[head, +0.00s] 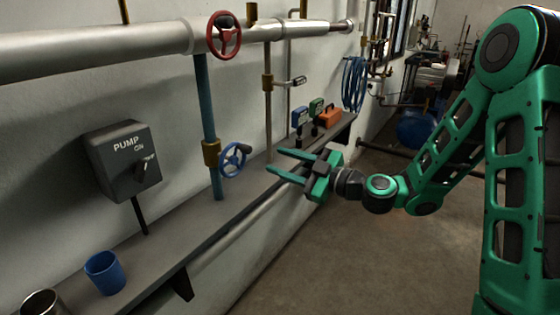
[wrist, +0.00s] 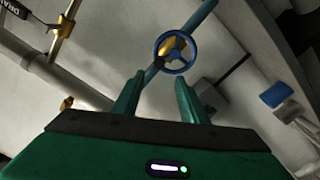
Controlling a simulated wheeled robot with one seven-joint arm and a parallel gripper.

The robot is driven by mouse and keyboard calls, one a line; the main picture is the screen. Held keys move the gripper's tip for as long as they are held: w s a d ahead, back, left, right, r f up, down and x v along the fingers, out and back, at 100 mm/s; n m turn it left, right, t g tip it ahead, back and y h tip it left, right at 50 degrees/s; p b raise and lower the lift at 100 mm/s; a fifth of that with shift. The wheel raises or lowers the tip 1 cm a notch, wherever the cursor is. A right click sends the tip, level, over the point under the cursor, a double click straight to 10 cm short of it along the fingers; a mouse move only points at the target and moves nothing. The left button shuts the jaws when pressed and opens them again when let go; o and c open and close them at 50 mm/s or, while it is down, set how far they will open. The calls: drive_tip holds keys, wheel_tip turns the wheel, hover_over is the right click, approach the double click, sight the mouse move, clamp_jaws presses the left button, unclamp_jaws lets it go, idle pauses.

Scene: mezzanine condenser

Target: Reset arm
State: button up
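My arm is green and reaches in from the right in the head view. My gripper (head: 288,162) is open, with its two green fingers apart and nothing between them. It is in the air near the front edge of the wall shelf (head: 205,218), pointing left. In the wrist view the gripper (wrist: 158,98) also shows two spread fingers. Beyond the fingertips there is a blue valve wheel (wrist: 175,52), apart from them. The same blue wheel (head: 234,159) is on a vertical blue pipe in the head view, left of the gripper.
A grey pump switch box (head: 120,160) is on the wall. A blue cup (head: 105,272) and a metal cup (head: 42,303) stand on the shelf. A red valve wheel (head: 224,35) is on the upper pipe. An orange box (head: 328,116) sits farther back. The floor (head: 370,250) is open.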

drive_tip(key=s+d+f+m+g+h, duration=0.3)
drive_tip(key=s+d+f+m+h, duration=0.15)
drive_tip(key=s+d, duration=0.4)
drive_tip(key=s+d+f+m+g+h, duration=0.3)
drive_tip(key=s+d+f+h, duration=0.25)
drive_tip(key=d, duration=0.55)
drive_tip(key=s+d+r+m+g+h, duration=0.2)
drive_tip(key=s+d+m, duration=0.6)
drive_tip(key=s, duration=0.3)
drive_tip(key=s+d+r+m+g+h, duration=0.1)
drive_tip(key=s+d+m+g+h, duration=0.1)
drive_tip(key=s+d+m, duration=0.5)
drive_tip(key=s+g, duration=0.1)
drive_tip(key=s, duration=0.3)
drive_tip(key=shift+s+d+r+m, duration=0.2)
drive_tip(key=shift+d+r+m, duration=0.15)
drive_tip(key=shift+d, duration=0.05)
drive_tip(key=shift+w+f, duration=0.25)
drive_tip(key=shift+w, duration=0.4)
